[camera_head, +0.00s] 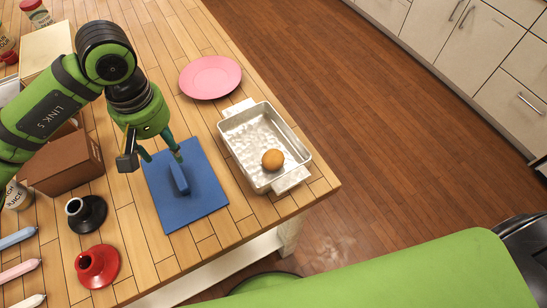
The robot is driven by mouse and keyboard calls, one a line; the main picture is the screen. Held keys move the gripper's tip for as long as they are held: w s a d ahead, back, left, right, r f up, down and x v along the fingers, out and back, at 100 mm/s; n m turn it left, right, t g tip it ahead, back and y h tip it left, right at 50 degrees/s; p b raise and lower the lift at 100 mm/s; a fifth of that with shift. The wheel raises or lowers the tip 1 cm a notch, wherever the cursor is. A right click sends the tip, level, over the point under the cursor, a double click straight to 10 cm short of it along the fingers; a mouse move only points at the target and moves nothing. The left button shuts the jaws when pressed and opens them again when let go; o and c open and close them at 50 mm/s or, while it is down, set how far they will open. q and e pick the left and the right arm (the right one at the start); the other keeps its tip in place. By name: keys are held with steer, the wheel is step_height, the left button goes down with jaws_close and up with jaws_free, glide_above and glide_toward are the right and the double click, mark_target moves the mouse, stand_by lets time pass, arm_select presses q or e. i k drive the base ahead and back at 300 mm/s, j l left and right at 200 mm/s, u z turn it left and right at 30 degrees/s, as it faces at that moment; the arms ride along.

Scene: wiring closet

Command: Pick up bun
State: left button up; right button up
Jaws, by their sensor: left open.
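The bun (272,159) is small, round and golden brown. It lies inside a silver metal pan (242,179) with two end handles, towards the pan's near right end. My left gripper (163,158) points down over a blue mat (197,205), to the left of the pan and apart from the bun. Its fingers are spread and hold nothing that I can see. A small blue upright piece (179,178) on the mat is close by the fingertips; I cannot tell if they touch. My right gripper is not in view.
A pink plate (210,77) lies behind the pan. A brown box (68,163), a black holder (87,213) and a red holder (97,266) stand at the left. The table's edge runs just right of the pan, with cabinets (440,42) beyond.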

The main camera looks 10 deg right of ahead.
mark_target(272, 160)
steer(key=l+u, duration=0.3)
steer(key=l, duration=0.55)
steer(key=k+l+u, duration=0.1)
steer(key=l+u, duration=0.2)
steer(key=l, duration=0.6)
